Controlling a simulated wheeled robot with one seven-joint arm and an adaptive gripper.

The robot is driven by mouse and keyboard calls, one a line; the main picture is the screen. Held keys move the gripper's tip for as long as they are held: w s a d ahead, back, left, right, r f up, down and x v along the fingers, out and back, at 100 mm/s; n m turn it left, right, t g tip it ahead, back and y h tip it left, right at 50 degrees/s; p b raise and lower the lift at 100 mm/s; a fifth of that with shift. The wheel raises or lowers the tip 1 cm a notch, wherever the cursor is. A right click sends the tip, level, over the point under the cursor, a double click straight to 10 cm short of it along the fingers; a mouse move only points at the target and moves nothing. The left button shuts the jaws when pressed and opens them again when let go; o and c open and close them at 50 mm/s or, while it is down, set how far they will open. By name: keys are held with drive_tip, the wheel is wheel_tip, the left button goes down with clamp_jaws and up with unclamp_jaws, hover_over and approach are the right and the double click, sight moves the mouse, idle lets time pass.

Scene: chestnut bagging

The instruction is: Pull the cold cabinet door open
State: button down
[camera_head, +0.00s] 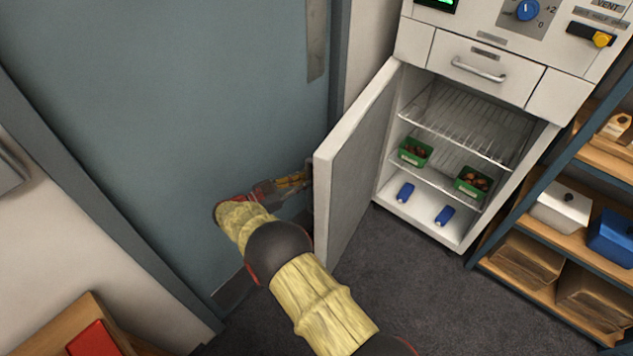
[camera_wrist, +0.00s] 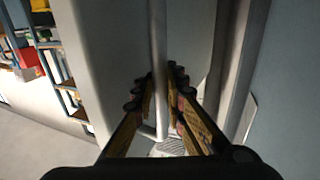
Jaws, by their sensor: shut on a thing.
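The white cold cabinet (camera_head: 418,216) stands at the upper right in the head view. Its door (camera_head: 352,165) is swung wide open to the left, and the inside shows. My gripper (camera_head: 303,178) is at the outer face of the door near its free edge, partly hidden by the door. In the wrist view my gripper (camera_wrist: 160,90) is shut on the door handle (camera_wrist: 159,45), a pale bar running between the fingers. The door's outer face (camera_wrist: 110,60) also shows there.
Inside the cabinet are wire shelves (camera_head: 465,120), green trays of chestnuts (camera_head: 415,151) and blue packs (camera_head: 405,192). A shelf rack (camera_head: 510,222) stands close on the right. A blue-grey room door (camera_head: 170,90) is behind my arm. Dark floor (camera_head: 385,285) before the cabinet is clear.

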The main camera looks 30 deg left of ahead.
drive_tip(key=shift+s+a+f, duration=0.1)
drive_tip(key=shift+a+f, duration=0.1)
drive_tip(key=shift+a, duration=0.3)
drive_tip(key=c, duration=2.1)
unclamp_jaws()
drive_tip(key=shift+r, duration=0.1)
drive_tip(key=shift+c, duration=0.2)
drive_tip(key=o, duration=0.3)
drive_tip(key=shift+r, duration=0.1)
drive_tip(key=v, duration=1.1)
drive_tip(key=shift+s+a, duration=0.3)
